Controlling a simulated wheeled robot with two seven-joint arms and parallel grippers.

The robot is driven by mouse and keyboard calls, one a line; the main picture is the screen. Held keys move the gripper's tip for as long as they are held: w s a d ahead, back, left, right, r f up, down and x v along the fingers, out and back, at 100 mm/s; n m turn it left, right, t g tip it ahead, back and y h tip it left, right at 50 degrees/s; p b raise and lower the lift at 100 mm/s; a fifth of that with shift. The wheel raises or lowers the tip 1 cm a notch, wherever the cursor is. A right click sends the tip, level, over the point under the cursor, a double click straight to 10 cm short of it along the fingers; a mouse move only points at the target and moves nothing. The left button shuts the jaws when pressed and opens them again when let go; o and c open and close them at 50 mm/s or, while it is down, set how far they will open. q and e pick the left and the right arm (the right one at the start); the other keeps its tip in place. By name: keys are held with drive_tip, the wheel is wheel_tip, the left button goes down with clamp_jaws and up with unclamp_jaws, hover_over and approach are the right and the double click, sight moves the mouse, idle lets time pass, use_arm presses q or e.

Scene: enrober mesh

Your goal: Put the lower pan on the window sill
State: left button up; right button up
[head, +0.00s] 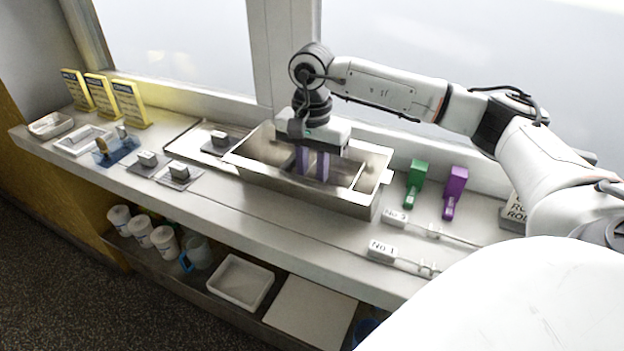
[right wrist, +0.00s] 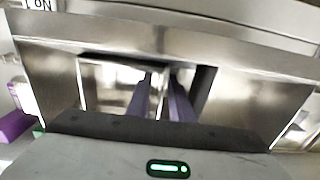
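A steel trough (head: 300,192) with inner walls stands on the counter; its inside also shows in the right wrist view (right wrist: 45,75). I cannot make out which part is the lower pan, or whether a separate pan lies in the trough. My right gripper (head: 312,178) points down into the trough, with its two purple fingers (right wrist: 162,105) slightly apart. I see nothing held between them; their tips are partly hidden in the trough. The window sill (head: 205,98) is the pale ledge along the back of the counter, under the windows. My left gripper is not in view.
Yellow cards (head: 130,103), small white trays (head: 82,140) and grey blocks (head: 180,173) stand on the left counter. Green (head: 416,176) and purple (head: 455,187) items stand right of the trough. White canisters (head: 140,231) and a white tray (head: 240,281) are on the lower shelf.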

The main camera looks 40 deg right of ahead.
sight(312, 166)
drive_tip(key=shift+r, duration=0.1)
wheel_tip(312, 166, up, 12)
drive_tip(key=shift+f, duration=0.1)
idle(0.4)
